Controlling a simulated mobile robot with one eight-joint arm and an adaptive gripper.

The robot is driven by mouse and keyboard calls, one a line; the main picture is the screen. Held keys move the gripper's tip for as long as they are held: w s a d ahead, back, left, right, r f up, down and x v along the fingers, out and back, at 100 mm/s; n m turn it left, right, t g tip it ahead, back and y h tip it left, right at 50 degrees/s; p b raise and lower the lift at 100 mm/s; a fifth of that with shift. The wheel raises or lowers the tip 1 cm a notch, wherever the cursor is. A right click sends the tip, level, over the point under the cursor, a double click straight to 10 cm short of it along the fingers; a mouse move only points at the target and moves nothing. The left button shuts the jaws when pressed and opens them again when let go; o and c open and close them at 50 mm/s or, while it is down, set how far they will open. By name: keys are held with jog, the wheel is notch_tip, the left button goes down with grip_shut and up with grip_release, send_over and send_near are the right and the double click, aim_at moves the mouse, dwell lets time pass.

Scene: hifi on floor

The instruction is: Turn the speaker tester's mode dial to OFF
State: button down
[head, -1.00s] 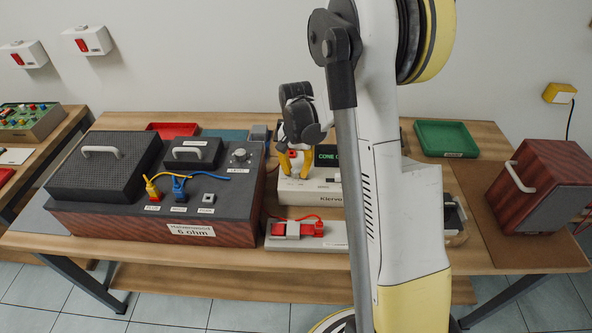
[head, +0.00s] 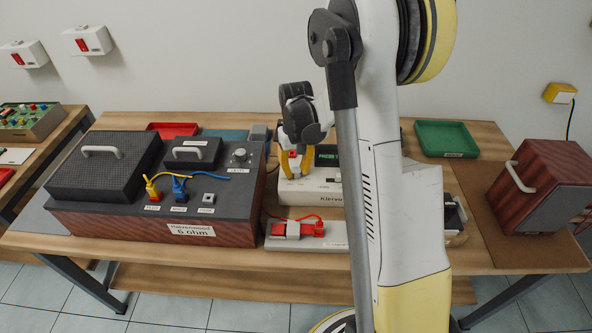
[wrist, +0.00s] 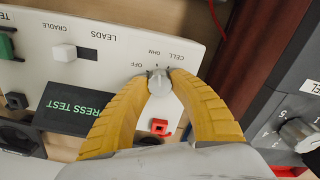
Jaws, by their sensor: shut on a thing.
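The speaker tester (head: 305,198) is a cream box on the table, partly hidden behind my arm. Its panel (wrist: 120,38) appears upside down in the wrist view. The light grey mode dial (wrist: 158,84) has the printed labels OFF, OHM and CELL beside it. My gripper (wrist: 159,76) is shut on the dial, one yellow finger on each side. The exact pointer direction is hard to read. The dark display (wrist: 75,108) shows green text reading PRESS TEST. In the head view my gripper (head: 292,172) is over the tester's left part.
A red square socket (wrist: 159,126) lies close to the right finger. A dark-topped wooden 6 ohm box (head: 150,222) stands left of the tester. A red clip on a pale base (head: 335,242) lies in front. A green tray (head: 446,138) and a wooden speaker (head: 535,180) are to the right.

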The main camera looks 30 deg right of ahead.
aim_at(295, 170)
jog(key=n, duration=0.5)
jog(key=shift+n, duration=0.3)
jog(key=n, duration=0.5)
dwell(0.4)
jog(key=c, duration=1.1)
grip_release()
notch_tip(295, 170, up, 12)
jog(key=shift+a, duration=0.1)
